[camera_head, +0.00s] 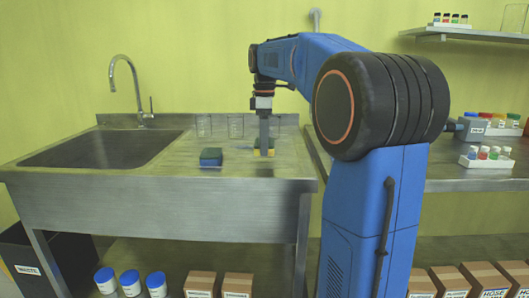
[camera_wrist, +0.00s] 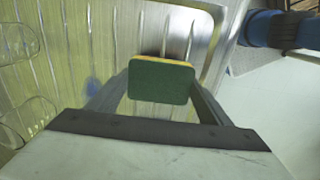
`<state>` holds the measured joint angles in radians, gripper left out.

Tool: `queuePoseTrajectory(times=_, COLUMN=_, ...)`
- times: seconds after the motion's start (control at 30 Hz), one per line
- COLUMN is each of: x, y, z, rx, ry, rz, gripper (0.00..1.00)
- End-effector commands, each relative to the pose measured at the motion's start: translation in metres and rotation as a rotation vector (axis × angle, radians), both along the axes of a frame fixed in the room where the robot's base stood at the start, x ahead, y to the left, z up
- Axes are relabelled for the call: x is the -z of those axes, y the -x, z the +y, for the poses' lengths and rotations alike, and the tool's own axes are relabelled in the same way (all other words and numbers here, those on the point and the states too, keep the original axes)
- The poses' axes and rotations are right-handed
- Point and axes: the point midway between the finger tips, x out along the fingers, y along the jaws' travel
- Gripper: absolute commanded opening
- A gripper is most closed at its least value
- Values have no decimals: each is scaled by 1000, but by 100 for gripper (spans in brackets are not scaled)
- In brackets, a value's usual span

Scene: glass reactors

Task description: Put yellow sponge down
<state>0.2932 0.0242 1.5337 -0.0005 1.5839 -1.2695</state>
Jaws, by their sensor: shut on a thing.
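The yellow sponge (camera_wrist: 162,82) has a dark green top face, with a yellow edge showing along one side in the wrist view. It is between the fingers of my gripper (camera_wrist: 150,98), which is shut on it. In the head view the sponge (camera_head: 264,152) is low over the ribbed drainboard (camera_head: 180,160) of the steel sink unit. My gripper (camera_head: 264,145) points straight down there. I cannot tell whether the sponge touches the drainboard.
Several clear glass beakers (camera_head: 236,127) stand along the back. The sink basin (camera_head: 95,150) is at the left. The drainboard's front right edge is close to my gripper.

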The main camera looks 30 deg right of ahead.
Motion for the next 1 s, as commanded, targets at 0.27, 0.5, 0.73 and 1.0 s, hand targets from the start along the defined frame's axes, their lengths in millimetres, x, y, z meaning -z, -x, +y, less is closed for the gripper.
queuePoseTrajectory(times=0.27, x=34, y=0, z=0, rx=0, ry=-1, rz=1, gripper=48)
queuePoseTrajectory(times=0.5, x=36, y=0, z=0, rx=0, ry=1, rz=-1, gripper=48)
queuePoseTrajectory(times=0.73, x=39, y=0, z=0, rx=0, ry=0, rz=0, gripper=89)
queuePoseTrajectory(times=1.0, x=38, y=0, z=0, rx=0, ry=0, rz=0, gripper=92)
